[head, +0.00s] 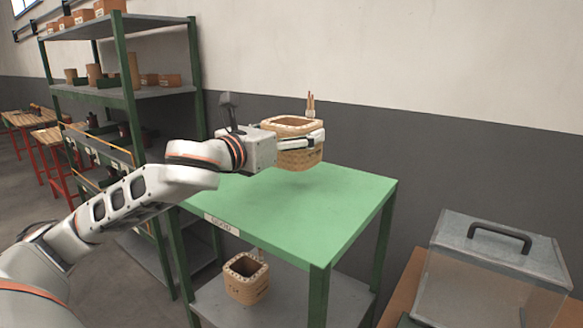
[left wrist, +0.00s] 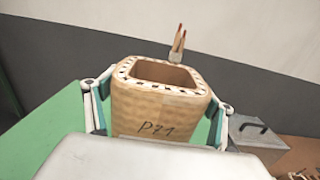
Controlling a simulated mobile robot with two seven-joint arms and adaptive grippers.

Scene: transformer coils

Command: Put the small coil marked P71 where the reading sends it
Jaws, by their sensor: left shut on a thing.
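The small coil marked P71 (left wrist: 158,112) is a tan, square-sided hollow coil with a patterned rim and two copper leads standing up at the back. My left gripper (left wrist: 158,118) is shut on it, one finger along each side. In the head view my left gripper (head: 300,143) holds the coil (head: 298,160) upright, over the back part of the green-topped table (head: 300,215). A label on the table's front edge is too small to read. My right gripper is not in view.
Another coil (head: 246,280) stands on the table's lower grey shelf (head: 285,305). A clear box with a grey lid and black handle (head: 498,240) stands at right. A green-framed rack (head: 125,95) holds several coils and parts at left. The rest of the green tabletop is bare.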

